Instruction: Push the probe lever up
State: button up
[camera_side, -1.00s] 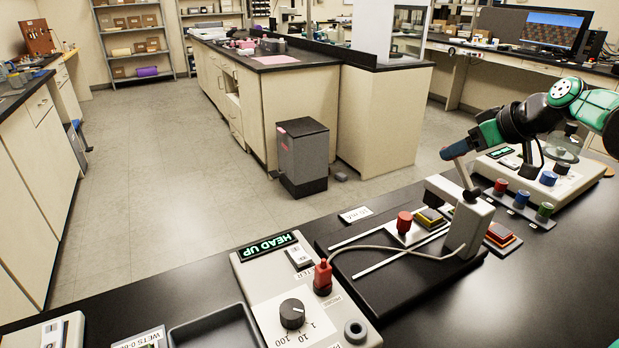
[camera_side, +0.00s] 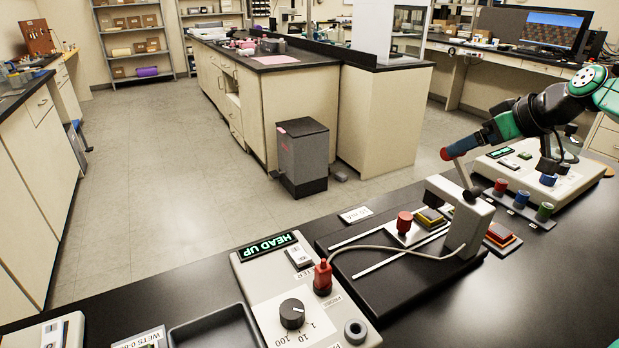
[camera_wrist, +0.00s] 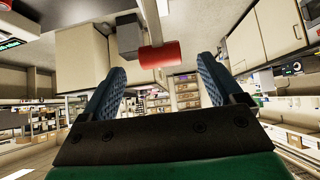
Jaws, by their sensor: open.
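The probe lever has a red cylindrical grip (camera_side: 456,147) and a thin shaft that slopes down to a dark pivot on the light grey probe head (camera_side: 470,222). The lever is tilted up to the left in the side view. In the wrist view, the red grip (camera_wrist: 160,55) shows just beyond the fingertips, between their lines. My gripper (camera_wrist: 161,68) is open, with two blue fingers spread apart and nothing between them. In the side view, my gripper (camera_side: 483,138) is just right of the grip, close to its near end. I cannot tell whether they touch.
A controller box (camera_side: 262,273) has a lit "HEAD UP" display (camera_side: 267,246), a dial (camera_side: 292,313) and a red plug (camera_side: 322,277) with a cable to the head. The right foreground bench (camera_side: 530,300) is clear.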

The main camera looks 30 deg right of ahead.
jog(key=v, duration=0.3)
